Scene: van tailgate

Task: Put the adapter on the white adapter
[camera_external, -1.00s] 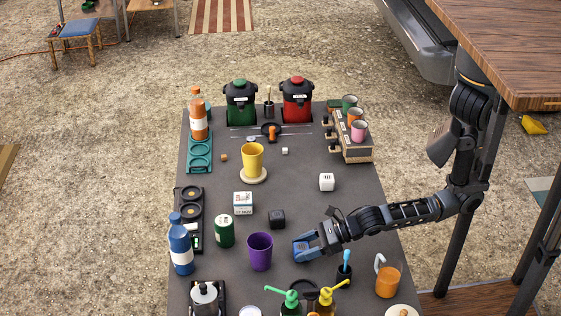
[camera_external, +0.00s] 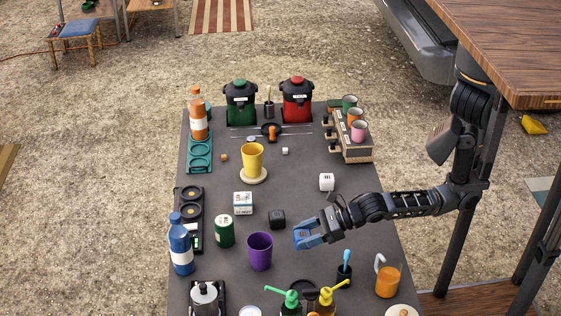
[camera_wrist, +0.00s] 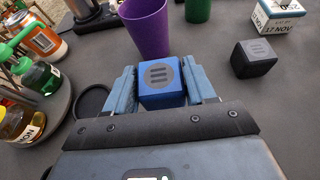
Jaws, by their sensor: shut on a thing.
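My gripper (camera_external: 308,235) is shut on a blue cube-shaped adapter (camera_wrist: 161,98), whose top has a grey disc with dark bars. The adapter sits between the two blue fingers in the wrist view and appears slightly above the table, right of the purple cup. The white adapter (camera_external: 327,182), a white cube with dark marks, stands on the table farther back and a little right of my gripper. It is not visible in the wrist view. Nothing is seen on top of it.
A black cube (camera_external: 277,219) and a purple cup (camera_external: 260,251) stand left of my gripper. A block calendar (camera_external: 243,203) and a green can (camera_external: 224,231) are farther left. Table around the white adapter is clear.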

